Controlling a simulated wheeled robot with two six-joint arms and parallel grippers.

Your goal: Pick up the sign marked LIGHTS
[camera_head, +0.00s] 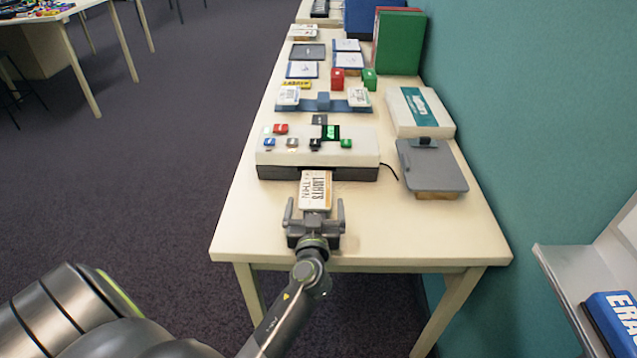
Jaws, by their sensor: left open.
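The sign marked LIGHTS (315,187) is a small pale card with dark lettering. It lies near the front of the long table, against or just before the front of a white box with buttons. My left gripper (314,216) is at the near end of the sign, its two fingers apart on either side of that end. The jaws are open; I cannot tell whether a finger touches the sign. My right gripper is not in view.
The white button box (357,147) stands behind the sign. A grey clipboard (433,168) and a white box (418,112) lie at the right by the teal wall. Several cards and blocks fill the back. The table's front corners (440,240) are clear.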

